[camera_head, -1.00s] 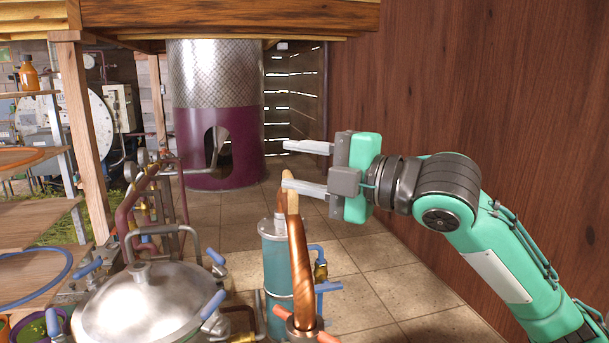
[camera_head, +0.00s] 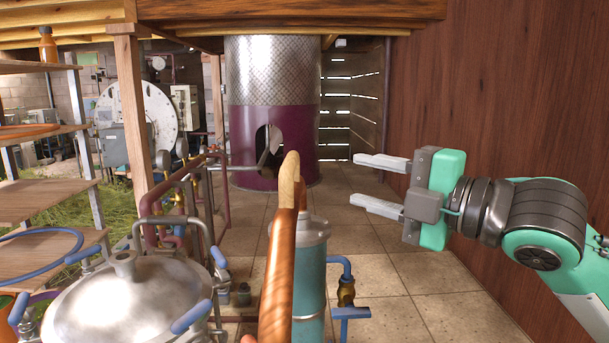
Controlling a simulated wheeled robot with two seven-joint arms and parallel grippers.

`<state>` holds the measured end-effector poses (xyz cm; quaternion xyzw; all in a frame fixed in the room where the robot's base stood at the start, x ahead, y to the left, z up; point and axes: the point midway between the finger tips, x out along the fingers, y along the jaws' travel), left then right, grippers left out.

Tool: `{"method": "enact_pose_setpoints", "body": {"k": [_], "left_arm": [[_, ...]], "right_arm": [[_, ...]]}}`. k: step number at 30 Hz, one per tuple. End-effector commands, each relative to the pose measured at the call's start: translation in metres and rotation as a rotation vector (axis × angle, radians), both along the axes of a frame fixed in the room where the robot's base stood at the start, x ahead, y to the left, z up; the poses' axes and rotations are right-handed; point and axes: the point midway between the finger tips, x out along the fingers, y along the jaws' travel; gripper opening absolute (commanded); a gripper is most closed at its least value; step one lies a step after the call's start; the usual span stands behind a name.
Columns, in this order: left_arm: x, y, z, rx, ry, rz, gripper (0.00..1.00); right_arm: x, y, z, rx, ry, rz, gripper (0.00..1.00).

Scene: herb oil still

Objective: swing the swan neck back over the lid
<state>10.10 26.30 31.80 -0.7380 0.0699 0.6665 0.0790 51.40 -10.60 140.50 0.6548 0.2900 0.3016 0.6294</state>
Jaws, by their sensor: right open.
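The swan neck (camera_head: 281,262) is a copper pipe with a pale wooden-looking upper part (camera_head: 289,180). It rises at the bottom centre, to the right of the lid and in front of a teal cylinder. The domed silver lid (camera_head: 130,300) with its grey top handle is at the lower left, with nothing over it. My right gripper (camera_head: 365,184) is open and empty. Its two fingers point left, and it is to the right of the swan neck's top, clearly apart from it in the picture. My left gripper is not in view.
The teal cylinder (camera_head: 311,265) with a blue-handled valve (camera_head: 350,311) stands just behind the swan neck. Pipes and gauges run behind the lid. A wooden wall (camera_head: 500,90) closes the right side. Tiled floor (camera_head: 400,275) lies open below my right gripper.

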Motion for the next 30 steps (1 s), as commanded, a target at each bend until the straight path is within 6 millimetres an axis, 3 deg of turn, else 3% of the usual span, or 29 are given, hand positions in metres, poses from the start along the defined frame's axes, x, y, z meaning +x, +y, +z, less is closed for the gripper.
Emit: {"method": "enact_pose_setpoints", "body": {"k": [5,15,24,30], "left_arm": [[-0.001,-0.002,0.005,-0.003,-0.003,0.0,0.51],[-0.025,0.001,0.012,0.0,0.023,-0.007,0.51],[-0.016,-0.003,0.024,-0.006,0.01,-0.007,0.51],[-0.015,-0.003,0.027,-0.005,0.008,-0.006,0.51]], "right_arm": [[0.009,0.012,0.003,0.001,0.001,0.004,0.41],[0.046,0.055,0.005,0.002,0.004,0.004,0.41],[0.077,0.091,0.006,0.001,0.003,0.002,0.41],[0.087,0.103,0.005,0.0,0.001,0.001,0.41]]}}
